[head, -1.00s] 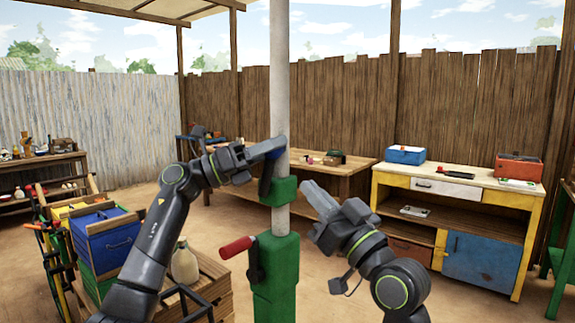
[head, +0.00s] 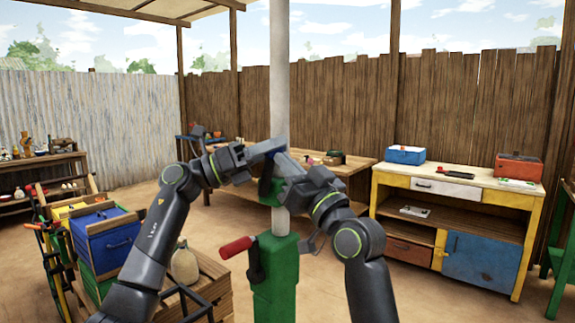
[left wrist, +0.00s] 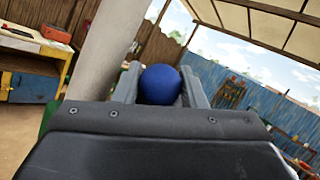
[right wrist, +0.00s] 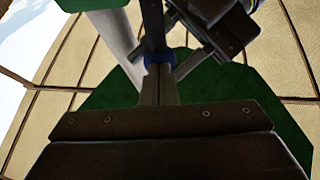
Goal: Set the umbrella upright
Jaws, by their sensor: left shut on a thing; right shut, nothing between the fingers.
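The umbrella's pale grey pole (head: 280,80) stands close to upright in the head view, rising from a green stand (head: 275,280). A lever with a red grip (head: 237,247) sticks out left from the stand. My left gripper (head: 272,150) is shut on a round blue knob (left wrist: 160,85) beside the pole. My right gripper (head: 285,165) is shut and empty, crossing in front of the pole just below the left one. In the right wrist view its closed fingers (right wrist: 162,85) point at a blue part; I cannot tell whether they touch it. The green collar is mostly hidden.
A wooden crate with a bottle (head: 185,262) and a blue box (head: 103,240) stand at left. A yellow-framed workbench (head: 470,190) is at right, a wooden table (head: 345,168) behind. A large green panel (right wrist: 270,100) is overhead in the right wrist view.

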